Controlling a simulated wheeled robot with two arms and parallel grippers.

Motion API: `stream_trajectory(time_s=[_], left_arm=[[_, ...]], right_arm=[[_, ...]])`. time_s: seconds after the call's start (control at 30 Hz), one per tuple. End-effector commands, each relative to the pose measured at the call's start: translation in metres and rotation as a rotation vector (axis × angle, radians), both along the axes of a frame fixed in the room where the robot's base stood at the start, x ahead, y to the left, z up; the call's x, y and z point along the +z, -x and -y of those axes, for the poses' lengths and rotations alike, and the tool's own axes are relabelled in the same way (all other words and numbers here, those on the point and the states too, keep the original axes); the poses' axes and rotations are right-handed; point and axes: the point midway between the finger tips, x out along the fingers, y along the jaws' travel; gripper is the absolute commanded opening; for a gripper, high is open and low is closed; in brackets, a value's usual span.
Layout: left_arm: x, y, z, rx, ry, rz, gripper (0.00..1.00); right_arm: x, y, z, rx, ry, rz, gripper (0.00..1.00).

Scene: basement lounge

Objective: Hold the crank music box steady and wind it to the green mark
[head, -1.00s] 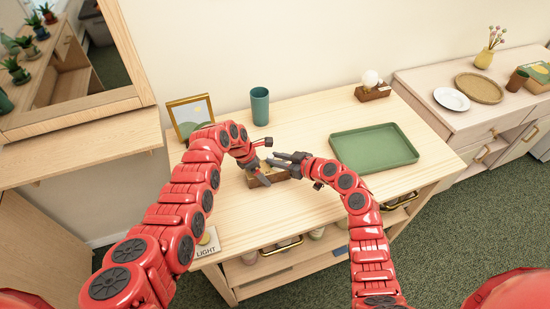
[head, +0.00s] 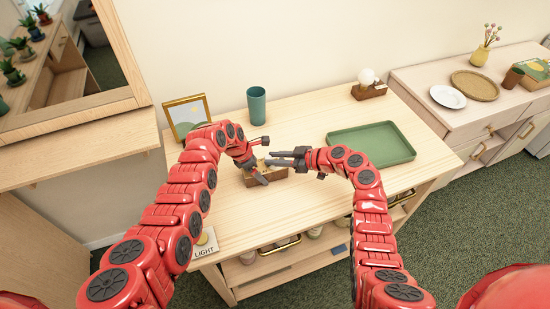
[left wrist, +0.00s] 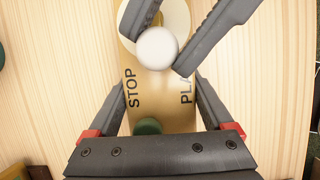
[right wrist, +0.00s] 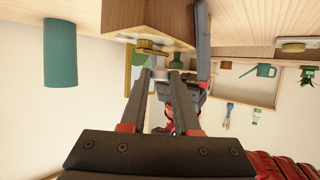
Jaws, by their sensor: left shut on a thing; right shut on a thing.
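The music box (head: 280,174) is a small wooden block on the table, partly covered by my grippers in the head view. In the left wrist view its gold top (left wrist: 163,108) reads STOP and a partly hidden PLA. A dark green round spot (left wrist: 148,127) lies at the near end of the top. The white crank knob (left wrist: 157,48) is over the far end. My left gripper (head: 260,173) is shut on the box body, one finger along each side. My right gripper (right wrist: 163,76) is shut on the knob, which shows between its fingertips.
A teal cup (head: 257,102) and a picture frame (head: 187,114) stand behind the box. A green tray (head: 372,145) is to the right, with a bulb on a wooden base (head: 368,85) behind it.

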Motion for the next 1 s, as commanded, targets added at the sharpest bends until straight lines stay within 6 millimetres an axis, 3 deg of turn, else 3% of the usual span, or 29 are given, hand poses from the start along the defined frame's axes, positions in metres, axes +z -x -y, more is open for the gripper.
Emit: stream_trajectory(time_s=[0.03,0.17,0.57,1.0], left_arm=[[-0.001,0.0,-0.002,0.004,-0.003,0.0,0.03],[-0.001,0.0,-0.002,0.003,-0.003,-0.002,0.03],[-0.001,0.001,0.0,-0.001,-0.001,-0.002,0.03],[-0.001,0.001,0.0,-0.001,0.0,-0.003,0.03]], right_arm=[[0.003,0.0,-0.002,0.004,-0.006,0.004,0.35],[0.003,0.0,-0.002,0.003,-0.005,0.003,0.58],[0.004,0.002,0.006,0.0,-0.003,0.003,0.6],[0.039,0.037,0.081,0.0,-0.003,0.004,0.6]])
